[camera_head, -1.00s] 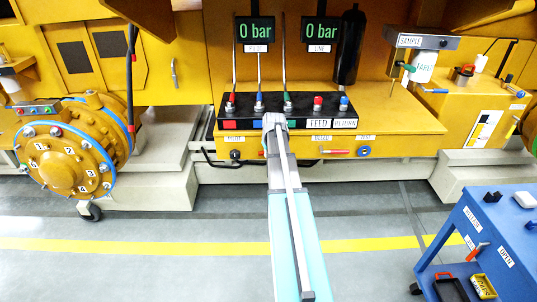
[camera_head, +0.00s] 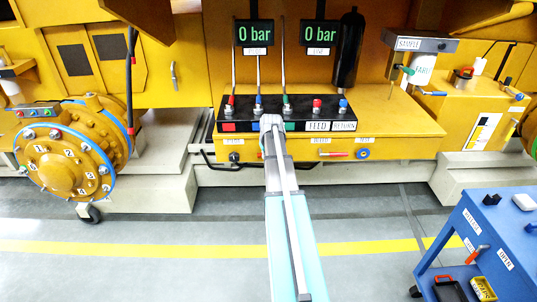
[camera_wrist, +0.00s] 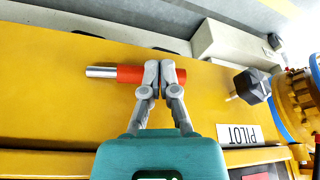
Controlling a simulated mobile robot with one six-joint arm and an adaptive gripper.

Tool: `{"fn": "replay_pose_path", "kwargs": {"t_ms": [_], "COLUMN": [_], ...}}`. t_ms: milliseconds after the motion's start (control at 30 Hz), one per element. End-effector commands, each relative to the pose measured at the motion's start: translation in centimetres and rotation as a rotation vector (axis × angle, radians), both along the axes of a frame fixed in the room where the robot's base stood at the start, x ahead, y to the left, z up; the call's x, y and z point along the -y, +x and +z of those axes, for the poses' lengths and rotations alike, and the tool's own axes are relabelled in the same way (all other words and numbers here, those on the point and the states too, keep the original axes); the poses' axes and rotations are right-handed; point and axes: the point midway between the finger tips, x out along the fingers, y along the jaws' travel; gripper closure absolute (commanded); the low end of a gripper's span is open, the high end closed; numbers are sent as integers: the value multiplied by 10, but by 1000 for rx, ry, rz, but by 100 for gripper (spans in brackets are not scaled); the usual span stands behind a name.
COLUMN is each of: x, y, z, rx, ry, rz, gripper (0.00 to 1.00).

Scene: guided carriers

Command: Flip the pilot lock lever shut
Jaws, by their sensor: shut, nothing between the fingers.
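In the wrist view my gripper (camera_wrist: 160,70) has its two grey fingers together, with nothing between them. The fingertips overlap a red lever (camera_wrist: 130,73) with a bare metal end on the left, and red shows on both sides of them. I cannot tell whether they touch it. The lever lies sideways across the yellow front. A white PILOT label (camera_wrist: 238,135) is upside down at the lower right, near a black knob (camera_wrist: 252,86).
Above is a black strip with FEED (camera_head: 318,126) and RETURN labels and several hose couplings. Two gauges (camera_head: 254,33) read 0 bar. Another red handle (camera_head: 336,153) and a blue knob (camera_head: 363,153) lie right of my arm. A blue cart (camera_head: 480,235) stands lower right.

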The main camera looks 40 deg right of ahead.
Motion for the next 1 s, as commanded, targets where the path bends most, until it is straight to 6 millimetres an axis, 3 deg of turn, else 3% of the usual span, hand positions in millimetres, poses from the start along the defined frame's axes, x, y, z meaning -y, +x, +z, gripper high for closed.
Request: {"fn": "replay_pose_path", "kwargs": {"t_ms": [433,1000], "x": [-25,-29], "y": [-27,-36], "z": [10,61], "rx": [0,0], "ry": [-1,0], "rz": [2,1], "gripper": [100,100]}}
